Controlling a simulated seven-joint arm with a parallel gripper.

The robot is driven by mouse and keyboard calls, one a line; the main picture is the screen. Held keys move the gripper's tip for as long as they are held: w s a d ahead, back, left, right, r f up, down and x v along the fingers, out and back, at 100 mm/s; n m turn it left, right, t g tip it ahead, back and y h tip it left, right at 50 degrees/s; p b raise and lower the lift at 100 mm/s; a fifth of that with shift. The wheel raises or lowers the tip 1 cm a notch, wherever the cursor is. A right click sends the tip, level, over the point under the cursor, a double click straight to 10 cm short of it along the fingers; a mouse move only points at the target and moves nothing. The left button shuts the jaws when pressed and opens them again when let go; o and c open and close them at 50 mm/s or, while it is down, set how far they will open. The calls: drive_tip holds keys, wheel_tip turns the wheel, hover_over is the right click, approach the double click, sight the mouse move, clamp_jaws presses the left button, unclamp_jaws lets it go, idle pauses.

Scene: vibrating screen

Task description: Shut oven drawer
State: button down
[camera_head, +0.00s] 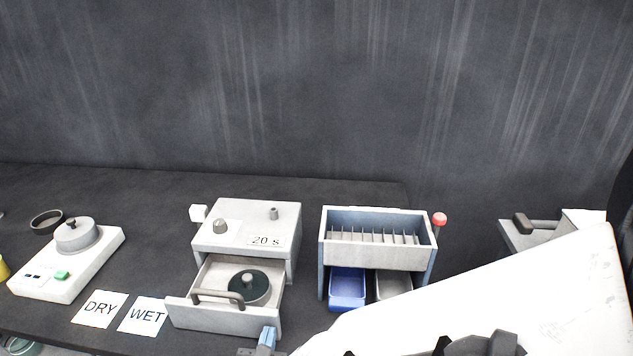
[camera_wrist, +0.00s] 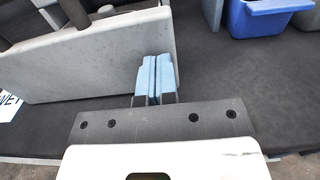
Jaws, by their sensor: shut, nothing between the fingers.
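The oven (camera_head: 246,228) is a light grey box with a "20 s" label on its top. Its drawer (camera_head: 208,316) is pulled out toward the front and has a dark bar handle (camera_head: 217,296).
A divided box (camera_head: 375,255) with a blue bin (camera_head: 347,288) and a grey bin (camera_head: 392,284) stands right of the oven. "DRY" (camera_head: 100,309) and "WET" (camera_head: 147,315) cards lie to the left, near a white device (camera_head: 66,265). My arm covers the lower right.

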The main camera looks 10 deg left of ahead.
sight(281, 288)
drive_tip(key=w, duration=1.3)
drive_tip(key=shift+w, duration=0.35)
drive_tip(key=shift+s, duration=0.15)
drive_tip(key=shift+s, duration=3.8)
